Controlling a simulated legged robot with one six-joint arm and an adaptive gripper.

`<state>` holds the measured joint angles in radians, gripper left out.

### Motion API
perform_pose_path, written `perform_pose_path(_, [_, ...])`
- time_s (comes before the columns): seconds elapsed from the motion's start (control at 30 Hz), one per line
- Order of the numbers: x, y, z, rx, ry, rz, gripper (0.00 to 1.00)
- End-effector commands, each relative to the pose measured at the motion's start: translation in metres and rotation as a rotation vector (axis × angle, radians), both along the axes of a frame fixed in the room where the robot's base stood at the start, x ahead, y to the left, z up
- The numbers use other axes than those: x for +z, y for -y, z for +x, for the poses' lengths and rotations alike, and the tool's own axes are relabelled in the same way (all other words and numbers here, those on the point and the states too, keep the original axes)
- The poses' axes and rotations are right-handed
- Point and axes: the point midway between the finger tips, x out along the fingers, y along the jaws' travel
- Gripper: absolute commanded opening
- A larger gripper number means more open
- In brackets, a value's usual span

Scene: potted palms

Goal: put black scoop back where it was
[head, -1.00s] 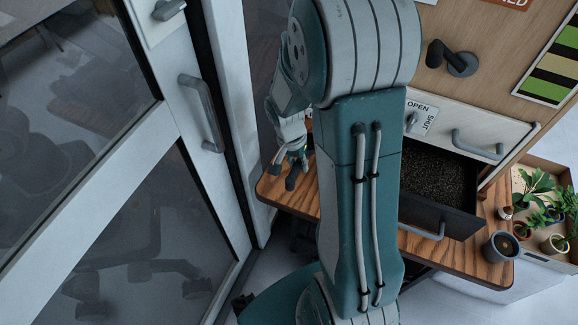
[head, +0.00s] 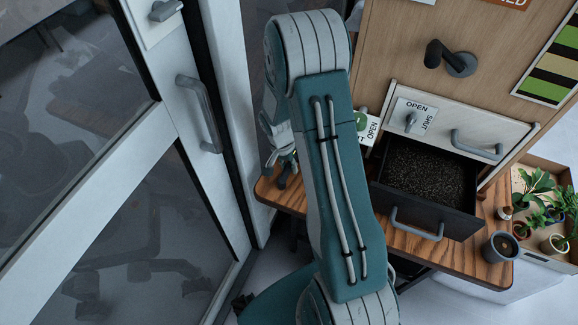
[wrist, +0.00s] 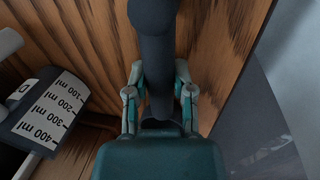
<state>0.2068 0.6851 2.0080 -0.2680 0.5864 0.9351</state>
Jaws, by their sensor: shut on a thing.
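My gripper (wrist: 160,100) is shut on a long dark handle, which I take to be the black scoop (wrist: 155,65). The handle runs between the two fingers in the wrist view, with a rounded end at the top edge. Wood-grained surface lies behind it. In the head view my gripper (head: 283,165) is over the left end of the wooden bench (head: 447,255), partly hidden by my arm.
A dark measuring vessel with a white millilitre scale (wrist: 52,108) is left of my gripper. An open drawer of dark soil (head: 420,180) sits above the bench. A grey pot (head: 500,247) and potted plants (head: 545,205) stand right. A glass door (head: 130,180) is left.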

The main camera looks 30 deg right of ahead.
Motion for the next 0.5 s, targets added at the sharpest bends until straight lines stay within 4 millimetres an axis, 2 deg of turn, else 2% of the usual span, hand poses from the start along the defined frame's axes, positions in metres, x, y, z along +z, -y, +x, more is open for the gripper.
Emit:
perform_pose_path(0.1, [-0.0007, -0.0001, -0.0002, 0.000, -0.001, -0.001, 0.00])
perform_pose_path(0.13, [-0.0007, -0.0001, -0.0001, 0.000, -0.001, -0.001, 0.40])
perform_pose_path(0.2, [-0.0006, -0.0001, -0.0001, 0.000, -0.001, -0.001, 0.66])
perform_pose_path(0.5, [-0.0003, -0.0001, -0.0002, 0.000, -0.001, -0.001, 0.66])
